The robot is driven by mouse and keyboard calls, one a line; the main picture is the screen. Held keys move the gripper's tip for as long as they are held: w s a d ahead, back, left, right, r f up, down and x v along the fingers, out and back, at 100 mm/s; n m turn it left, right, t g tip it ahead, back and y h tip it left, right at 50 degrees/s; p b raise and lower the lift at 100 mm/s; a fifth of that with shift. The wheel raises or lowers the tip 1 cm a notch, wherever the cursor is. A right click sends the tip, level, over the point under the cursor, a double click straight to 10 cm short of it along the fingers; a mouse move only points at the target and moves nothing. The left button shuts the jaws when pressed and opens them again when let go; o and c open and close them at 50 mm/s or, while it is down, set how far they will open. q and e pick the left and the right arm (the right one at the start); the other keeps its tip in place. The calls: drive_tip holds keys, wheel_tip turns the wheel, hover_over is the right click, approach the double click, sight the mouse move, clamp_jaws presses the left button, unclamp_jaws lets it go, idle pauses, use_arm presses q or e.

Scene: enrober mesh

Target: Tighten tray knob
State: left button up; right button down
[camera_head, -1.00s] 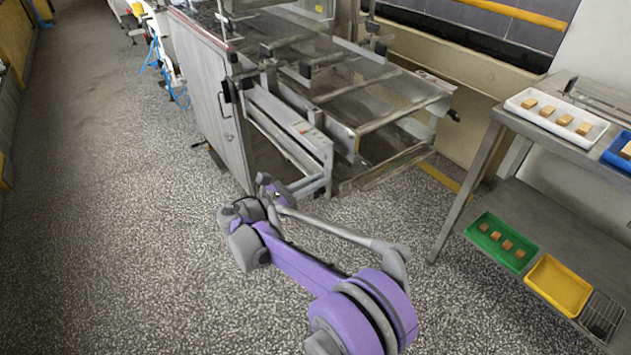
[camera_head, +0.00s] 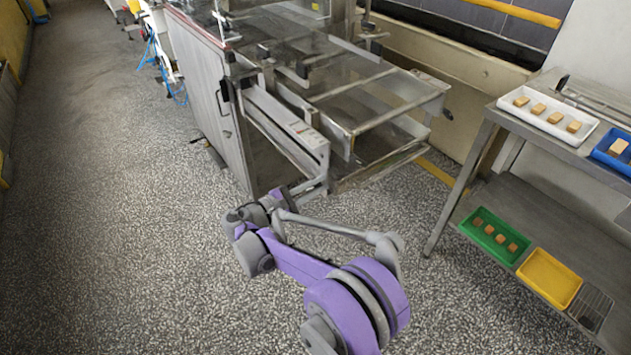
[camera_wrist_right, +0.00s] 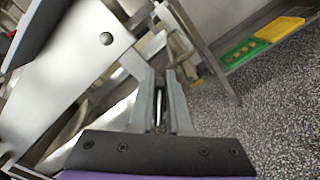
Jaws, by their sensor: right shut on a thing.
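The enrober machine's lower drip tray (camera_head: 385,165) juts out at the front end of the machine. My right gripper (camera_wrist_right: 162,80) is at the front side of the machine, by the tray's near corner. In the right wrist view its two fingers are close together with a small thing between them, at the tray knob's place; the fingers mostly hide the knob. In the head view the right gripper (camera_head: 312,186) is small and partly merges with the machine's grey end. My left gripper is not in view.
The machine's side panel (camera_head: 205,95) and wire-mesh belt frame (camera_head: 365,100) stand beside my arm. A steel table (camera_head: 480,150) at right bears a white tray (camera_head: 520,110), a blue tray (camera_head: 600,150), and, on its lower shelf, green (camera_head: 478,222) and yellow (camera_head: 550,280) trays. The speckled floor at left is clear.

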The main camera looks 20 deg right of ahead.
drive_tip(key=m, duration=0.1)
drive_tip(key=f+m, duration=0.1)
drive_tip(key=m, duration=0.1)
drive_tip(key=s+m, duration=0.1)
drive_tip(key=shift+d+f+m+p, duration=0.15)
drive_tip(key=shift+m+p, duration=0.15)
drive_tip(key=shift+m, duration=0.1)
drive_tip(key=shift+f+m, duration=0.25)
drive_tip(key=shift+m, duration=0.85)
drive_tip(key=shift+f+m, duration=0.25)
drive_tip(key=shift+m, duration=0.85)
drive_tip(key=c, duration=0.9)
unclamp_jaws()
drive_tip(key=p+v, duration=0.1)
drive_tip(key=v, duration=0.9)
drive_tip(key=shift+s+a+r, duration=0.1)
drive_tip(key=shift+a, duration=0.3)
drive_tip(key=shift+d, duration=0.1)
